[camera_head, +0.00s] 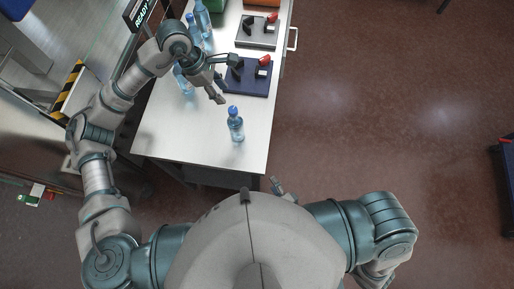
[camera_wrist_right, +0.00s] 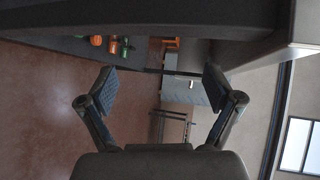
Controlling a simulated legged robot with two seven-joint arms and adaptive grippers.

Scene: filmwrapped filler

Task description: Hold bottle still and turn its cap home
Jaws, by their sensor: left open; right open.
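A clear bottle with a blue cap (camera_head: 235,124) stands upright on the white table, near its front right part. The cap is on top of it; I cannot tell how tight it sits. My left gripper (camera_head: 228,80) is open above the table, behind the bottle and apart from it, near the dark blue tray. My right gripper (camera_wrist_right: 155,90) is open and empty in the right wrist view, facing the room. In the head view part of it shows at the table's front, low beside my body, away from the bottle.
The white table (camera_head: 180,135) has free room left of the bottle. A dark blue tray (camera_head: 250,88) with black and red parts lies behind it. A grey tray (camera_head: 243,42) lies further back. Several more bottles (camera_head: 184,82) and a green crate (camera_head: 214,5) stand at the back left.

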